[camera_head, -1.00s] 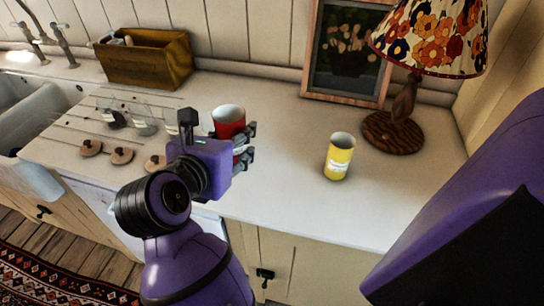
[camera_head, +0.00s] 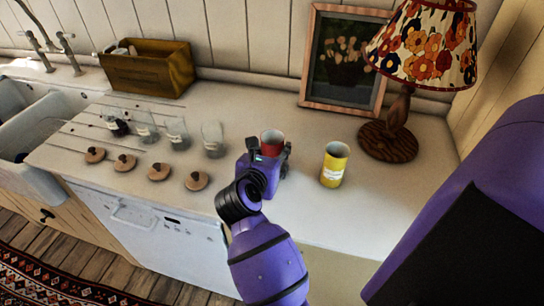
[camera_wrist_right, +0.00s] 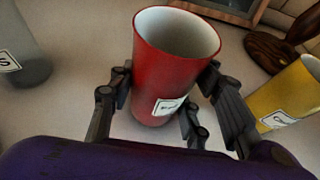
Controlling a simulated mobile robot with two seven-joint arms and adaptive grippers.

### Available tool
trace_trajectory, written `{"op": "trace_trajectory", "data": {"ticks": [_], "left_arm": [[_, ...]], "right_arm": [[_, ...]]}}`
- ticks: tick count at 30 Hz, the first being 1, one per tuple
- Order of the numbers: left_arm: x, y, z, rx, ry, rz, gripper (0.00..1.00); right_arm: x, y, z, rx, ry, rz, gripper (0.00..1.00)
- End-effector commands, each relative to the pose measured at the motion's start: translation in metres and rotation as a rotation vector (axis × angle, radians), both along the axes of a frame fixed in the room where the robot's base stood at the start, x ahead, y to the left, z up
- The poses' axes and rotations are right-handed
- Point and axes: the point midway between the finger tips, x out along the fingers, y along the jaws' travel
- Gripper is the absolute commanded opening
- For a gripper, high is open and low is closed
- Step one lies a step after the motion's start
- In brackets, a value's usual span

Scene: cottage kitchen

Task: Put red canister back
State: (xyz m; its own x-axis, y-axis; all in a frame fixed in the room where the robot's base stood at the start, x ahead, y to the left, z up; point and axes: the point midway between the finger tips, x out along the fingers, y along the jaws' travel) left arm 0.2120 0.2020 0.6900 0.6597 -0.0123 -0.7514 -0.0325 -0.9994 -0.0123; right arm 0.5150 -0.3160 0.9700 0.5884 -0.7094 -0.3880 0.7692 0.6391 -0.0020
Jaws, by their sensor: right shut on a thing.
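The red canister (camera_head: 272,137) stands upright and open-topped on or just above the counter, between the glass jars and the yellow canister (camera_head: 335,165). My right gripper (camera_head: 283,156) is shut on the red canister. In the right wrist view the red canister (camera_wrist_right: 172,70) sits between the fingers, with its white label facing me. I cannot tell whether its base touches the counter. The yellow canister (camera_wrist_right: 286,98) is a short gap to its right. My left gripper is not in view.
Glass jars (camera_head: 213,140) and round wooden lids (camera_head: 196,180) are to the left. A lamp (camera_head: 388,140) and a picture frame (camera_head: 346,60) stand behind, and a wooden box (camera_head: 150,70) is at back left. Bare counter (camera_head: 245,100) lies behind the red canister.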

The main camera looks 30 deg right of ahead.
Motion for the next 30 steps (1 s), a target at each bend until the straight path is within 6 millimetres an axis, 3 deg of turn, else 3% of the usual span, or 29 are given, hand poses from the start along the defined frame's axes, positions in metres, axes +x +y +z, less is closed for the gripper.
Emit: {"op": "trace_trajectory", "data": {"ticks": [14, 15, 19, 30], "left_arm": [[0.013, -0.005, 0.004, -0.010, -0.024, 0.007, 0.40], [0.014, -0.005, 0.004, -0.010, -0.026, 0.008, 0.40], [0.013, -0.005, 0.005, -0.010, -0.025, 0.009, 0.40], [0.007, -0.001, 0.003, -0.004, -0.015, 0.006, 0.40]], "right_arm": [[0.000, 0.000, -0.011, 0.000, 0.000, 0.000, 0.13], [0.000, 0.000, -0.011, 0.000, 0.000, 0.000, 0.47], [0.000, 0.000, -0.010, 0.000, -0.001, 0.000, 0.64], [0.000, 0.000, -0.005, -0.001, -0.004, 0.000, 0.64]]}}
